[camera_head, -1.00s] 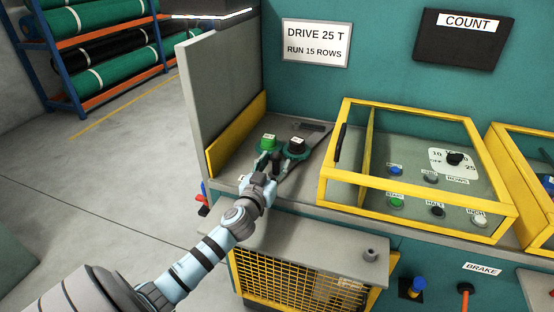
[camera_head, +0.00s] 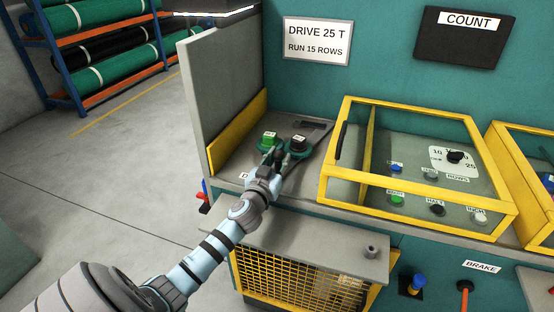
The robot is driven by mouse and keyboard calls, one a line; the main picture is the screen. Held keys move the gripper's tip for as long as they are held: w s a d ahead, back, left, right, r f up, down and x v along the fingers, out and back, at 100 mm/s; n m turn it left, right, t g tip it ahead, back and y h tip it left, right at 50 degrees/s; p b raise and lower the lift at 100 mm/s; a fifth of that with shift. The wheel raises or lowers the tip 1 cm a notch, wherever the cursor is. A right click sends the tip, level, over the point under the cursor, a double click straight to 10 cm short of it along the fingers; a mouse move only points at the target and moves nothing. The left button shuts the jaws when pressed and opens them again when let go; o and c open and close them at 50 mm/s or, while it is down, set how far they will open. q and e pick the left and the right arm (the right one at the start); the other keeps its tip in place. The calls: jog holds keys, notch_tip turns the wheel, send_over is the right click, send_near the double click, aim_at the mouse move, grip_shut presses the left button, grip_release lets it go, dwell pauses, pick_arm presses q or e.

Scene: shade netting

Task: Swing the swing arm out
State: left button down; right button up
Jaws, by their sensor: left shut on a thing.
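My left gripper (camera_head: 277,157) reaches over the front edge of the machine's grey bench and is shut on a small part just in front of two capped knobs. I take this part to be the swing arm, but the fingers hide most of it. The green-capped knob (camera_head: 269,138) and the black-capped knob (camera_head: 298,142) stand side by side on dark green bases, just beyond the fingertips. A grey strip (camera_head: 316,134) runs back and right behind them. My right gripper is not in view.
An upright grey panel (camera_head: 214,90) with a yellow strip (camera_head: 236,133) closes the bench's left side. A yellow-framed clear cover (camera_head: 420,113) over a button panel stands close on the right. A yellow mesh guard (camera_head: 290,272) is below. The floor at left is open.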

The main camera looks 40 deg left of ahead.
pick_arm(q)
jog(key=d+y+b, duration=0.1)
jog(key=d, duration=0.1)
jog(key=d+n+g+y+b, duration=0.1)
jog(key=d, duration=0.1)
jog(key=w+d+n+y+b, duration=0.1)
jog(key=d, duration=0.1)
jog(key=shift+f, duration=0.15)
jog(key=shift+d, duration=0.2)
jog(key=shift+a+r, duration=0.1)
jog(key=shift+r, duration=0.1)
jog(key=c, duration=1.3)
grip_release()
jog(key=shift+s, duration=0.1)
jog(key=shift+s+d, duration=0.2)
jog(key=shift+s, duration=0.1)
jog(key=v, duration=1.1)
jog(key=shift+d+r, duration=0.15)
